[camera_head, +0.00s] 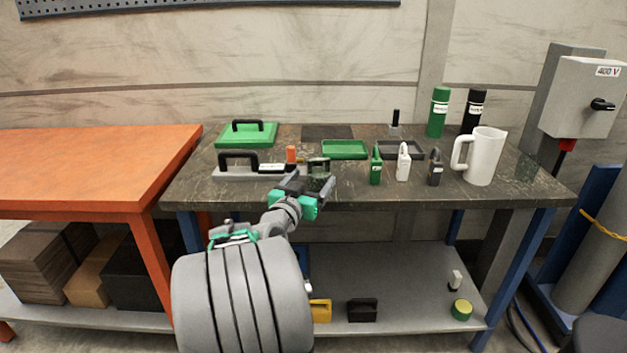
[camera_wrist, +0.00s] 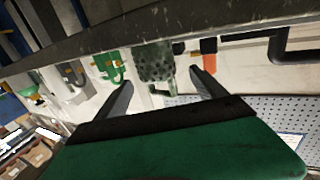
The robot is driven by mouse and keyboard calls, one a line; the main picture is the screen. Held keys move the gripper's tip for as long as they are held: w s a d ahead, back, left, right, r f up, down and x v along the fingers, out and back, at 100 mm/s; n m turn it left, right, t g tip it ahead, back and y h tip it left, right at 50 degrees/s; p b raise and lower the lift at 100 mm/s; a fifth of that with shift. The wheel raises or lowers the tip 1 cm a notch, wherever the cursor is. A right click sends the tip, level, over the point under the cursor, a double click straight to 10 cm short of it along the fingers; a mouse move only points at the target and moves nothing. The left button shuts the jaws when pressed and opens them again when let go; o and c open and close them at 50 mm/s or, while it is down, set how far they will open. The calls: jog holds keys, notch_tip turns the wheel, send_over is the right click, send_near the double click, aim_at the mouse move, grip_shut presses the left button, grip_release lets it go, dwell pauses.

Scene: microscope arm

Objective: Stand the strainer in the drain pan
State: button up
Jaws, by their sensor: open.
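The strainer (camera_head: 319,164) looks like a dark grey-green perforated cup near the front edge of the dark workbench. In the wrist view, the strainer (camera_wrist: 155,60) appears upside down, with its holes visible. My gripper (camera_head: 311,182) is open, just in front of the strainer and partly covering it. In the wrist view my gripper (camera_wrist: 161,80) has its fingertips spread to either side of the strainer's line, with no grip visible. Two shallow trays lie behind: a green one (camera_head: 344,157) and a black one (camera_head: 402,156). I cannot tell which is the drain pan.
Small green (camera_head: 376,166), white (camera_head: 403,163) and black (camera_head: 435,169) containers stand right of the strainer. A white pitcher (camera_head: 485,158) is further right. A grey block with a black handle (camera_head: 238,160) and an orange-topped item (camera_head: 291,154) are to the left.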

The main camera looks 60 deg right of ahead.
aim_at(320, 158)
jog(key=d, duration=0.5)
jog(key=shift+f, duration=0.15)
jog(key=shift+a, duration=0.1)
jog(key=c, duration=1.7)
jog(key=shift+r, duration=0.2)
notch_tip(320, 158, up, 4)
jog(key=shift+a+f+p, duration=0.1)
jog(key=shift+f+p, duration=0.15)
jog(key=shift+p, duration=0.15)
jog(key=s+a+r+p, duration=0.1)
jog(key=s+a+r, duration=0.5)
jog(key=a+r, duration=0.3)
jog(key=a, duration=0.3)
jog(key=shift+s+a, duration=0.15)
